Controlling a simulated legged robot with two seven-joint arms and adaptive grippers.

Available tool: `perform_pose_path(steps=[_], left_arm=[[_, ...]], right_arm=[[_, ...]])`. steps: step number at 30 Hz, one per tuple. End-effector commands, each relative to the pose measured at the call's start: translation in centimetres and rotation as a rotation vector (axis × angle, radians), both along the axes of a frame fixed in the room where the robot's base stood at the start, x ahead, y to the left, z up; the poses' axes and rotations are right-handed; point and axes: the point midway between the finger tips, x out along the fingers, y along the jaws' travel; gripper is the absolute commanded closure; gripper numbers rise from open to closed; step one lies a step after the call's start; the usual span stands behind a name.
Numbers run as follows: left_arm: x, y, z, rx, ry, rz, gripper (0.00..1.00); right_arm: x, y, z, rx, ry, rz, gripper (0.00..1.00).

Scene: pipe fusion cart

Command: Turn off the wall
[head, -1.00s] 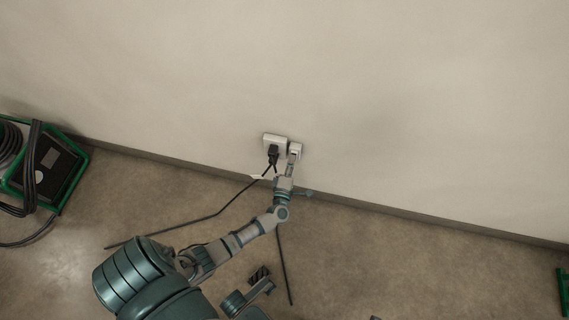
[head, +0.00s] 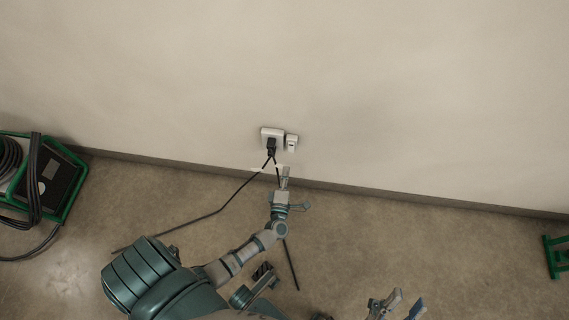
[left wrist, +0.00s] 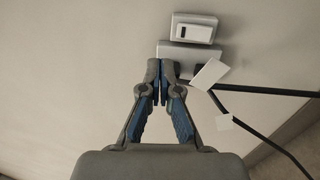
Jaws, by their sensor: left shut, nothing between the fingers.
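The small white wall switch (head: 291,142) is on the wall just right of the white socket plate (head: 272,133). Its face has a small dark mark. In the left wrist view the switch (left wrist: 194,29) is above the socket plate (left wrist: 172,52), clear of my fingers. Whether it is on or off I cannot tell. A black plug (head: 271,147) sits in the socket. My left gripper (head: 285,169) is shut and empty, below the switch and apart from it; its closed tips (left wrist: 161,69) show in the left wrist view. My right gripper (head: 400,302) is open and empty at the bottom edge.
Black cables (head: 220,210) run from the plug down to the floor, with white tags (left wrist: 209,74) on them near my left fingers. A green-framed machine (head: 50,185) stands at the left. A green frame part (head: 556,257) is at the far right. The floor to the right is mostly clear.

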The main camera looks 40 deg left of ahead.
Motion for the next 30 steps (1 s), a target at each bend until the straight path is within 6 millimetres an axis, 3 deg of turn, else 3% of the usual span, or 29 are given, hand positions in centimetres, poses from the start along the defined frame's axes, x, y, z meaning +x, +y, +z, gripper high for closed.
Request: perform_pose_path(steps=[7,26,28,30], left_arm=[[-1.9,-1.2,0.5,0.001,0.0,0.001,1.0],[-2.0,-1.3,0.6,0.005,0.0,-0.001,1.0],[-2.2,-1.6,1.4,0.035,-0.007,-0.016,1.0],[-2.5,-2.6,3.5,0.113,-0.022,-0.052,1.0]], right_arm=[[1.4,0.3,-0.8,-0.034,0.104,0.004,0.6],[1.6,0.3,-1.0,-0.038,0.112,0.004,0.6],[1.5,0.3,-0.9,-0.037,0.11,0.004,0.6],[1.5,0.3,-0.9,-0.037,0.11,0.004,0.6]])
